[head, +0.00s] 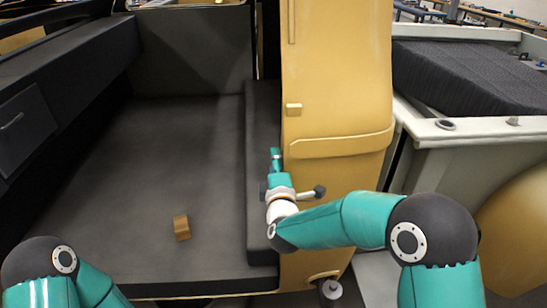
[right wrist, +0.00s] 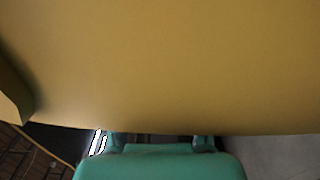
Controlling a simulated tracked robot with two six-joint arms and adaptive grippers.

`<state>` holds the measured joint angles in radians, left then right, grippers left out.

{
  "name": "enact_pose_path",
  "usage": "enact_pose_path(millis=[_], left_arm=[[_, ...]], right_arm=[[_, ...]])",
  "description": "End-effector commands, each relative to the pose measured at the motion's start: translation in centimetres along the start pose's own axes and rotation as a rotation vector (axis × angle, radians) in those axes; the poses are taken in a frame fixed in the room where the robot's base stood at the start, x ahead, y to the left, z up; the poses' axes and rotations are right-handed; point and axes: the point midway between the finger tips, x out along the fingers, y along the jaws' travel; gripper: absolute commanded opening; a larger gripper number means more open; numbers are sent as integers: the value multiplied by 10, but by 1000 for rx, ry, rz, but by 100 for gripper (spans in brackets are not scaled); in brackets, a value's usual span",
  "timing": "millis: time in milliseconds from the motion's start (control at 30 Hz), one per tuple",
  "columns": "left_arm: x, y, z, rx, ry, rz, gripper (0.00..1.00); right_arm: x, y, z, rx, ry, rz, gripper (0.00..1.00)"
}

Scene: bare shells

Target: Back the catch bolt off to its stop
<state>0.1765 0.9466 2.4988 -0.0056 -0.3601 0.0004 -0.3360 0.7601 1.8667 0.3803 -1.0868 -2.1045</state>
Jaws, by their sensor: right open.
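My right gripper (head: 276,160) stands in front of the left edge of a tall yellow shell (head: 340,70) in the head view. A dark ball knob on a short grey rod (head: 319,191) shows just right of my right wrist. I cannot tell whether it is the catch bolt or how it is mounted. My wrist hides part of the shell there. My left gripper is out of the picture; only its arm shows at lower left.
A brown block (head: 181,228) lies on the dark floor panel (head: 130,190), which is otherwise clear. A dark padded ledge (head: 261,130) runs beside the shell. A pale bin (head: 480,130) stands at right.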

Motion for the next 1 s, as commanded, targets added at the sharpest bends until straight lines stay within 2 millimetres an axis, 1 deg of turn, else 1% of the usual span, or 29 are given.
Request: enact_pose_path(millis=[33,133,400,433,667,700,733,867,1000], left_arm=[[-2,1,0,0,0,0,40],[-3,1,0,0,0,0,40],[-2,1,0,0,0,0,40],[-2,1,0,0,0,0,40],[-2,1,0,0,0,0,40],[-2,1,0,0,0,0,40],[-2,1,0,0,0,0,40],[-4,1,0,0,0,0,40],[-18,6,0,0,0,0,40]], right_arm=[[4,1,0,0,-1,1,50],[8,0,0,0,0,1,50],[10,0,0,0,-1,0,50],[10,0,0,0,-1,0,48],[9,0,1,0,-1,0,10],[9,0,1,0,-1,0,3],[9,0,1,0,-1,0,0],[9,0,1,0,-1,-4,0],[10,4,1,-1,-3,-46,0]])
